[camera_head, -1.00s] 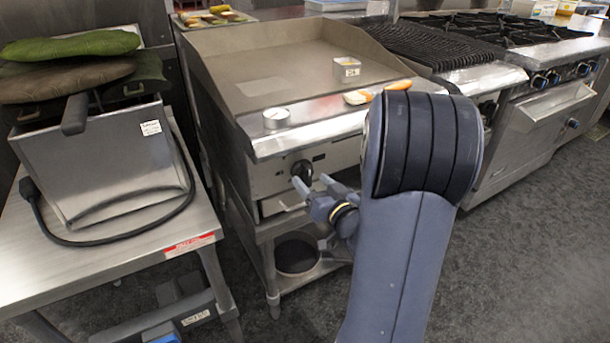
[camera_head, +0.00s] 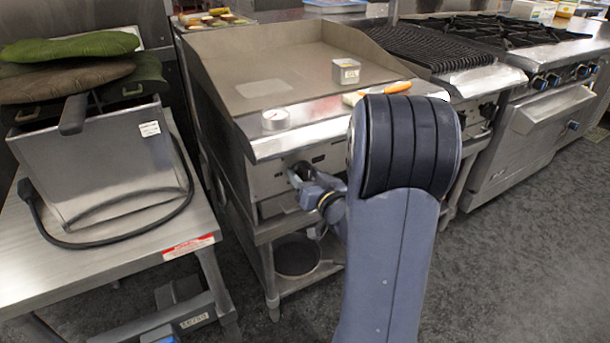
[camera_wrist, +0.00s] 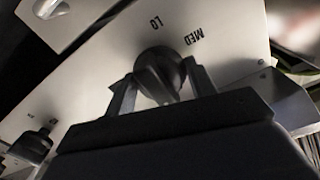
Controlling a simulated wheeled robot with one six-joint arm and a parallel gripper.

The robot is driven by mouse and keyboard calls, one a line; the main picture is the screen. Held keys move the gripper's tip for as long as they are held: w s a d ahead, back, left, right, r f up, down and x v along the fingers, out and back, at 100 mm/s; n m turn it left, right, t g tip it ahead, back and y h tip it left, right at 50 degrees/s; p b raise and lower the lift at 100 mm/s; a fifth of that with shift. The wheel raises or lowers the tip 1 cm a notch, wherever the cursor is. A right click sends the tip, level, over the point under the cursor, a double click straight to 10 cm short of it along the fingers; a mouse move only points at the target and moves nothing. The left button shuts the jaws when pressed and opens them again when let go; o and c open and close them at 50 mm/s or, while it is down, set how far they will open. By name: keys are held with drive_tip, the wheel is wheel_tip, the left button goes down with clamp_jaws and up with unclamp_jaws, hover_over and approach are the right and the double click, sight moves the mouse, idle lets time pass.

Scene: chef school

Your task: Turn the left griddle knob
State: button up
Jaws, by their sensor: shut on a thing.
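The griddle (camera_head: 270,60) stands in the middle of the head view, with a knob panel (camera_head: 268,180) on its front. My gripper (camera_head: 300,173) is at the left part of this panel and mostly hides the knob there. In the wrist view, my gripper (camera_wrist: 160,82) has one finger on each side of a round black knob (camera_wrist: 158,68) and is shut on it. The letters "LO" and "MED" show on the panel just beyond the knob. A second black knob (camera_wrist: 35,143) shows at the lower left of the wrist view, apart from my gripper.
A steel table (camera_head: 110,245) with a fryer-like box (camera_head: 125,165) stands at left. A grill (camera_head: 425,45) and a stove (camera_head: 545,100) stand at right.

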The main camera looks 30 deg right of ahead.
drive_tip(key=shift+b, duration=0.3)
drive_tip(key=shift+c, duration=0.3)
drive_tip(key=n+b, duration=0.2)
drive_tip(key=shift+f+n+b, duration=0.2)
drive_tip(key=shift+n+b, duration=0.15)
drive_tip(key=shift+n, duration=0.05)
drive_tip(key=shift+r+n+b, duration=0.15)
drive_tip(key=shift+n+b, duration=1.85)
drive_tip(key=shift+n, duration=0.5)
drive_tip(key=o, duration=0.7)
drive_tip(key=s+p, duration=0.2)
drive_tip(key=s, duration=0.9)
drive_tip(key=shift+d+p, duration=0.15)
drive_tip(key=shift+p, duration=0.15)
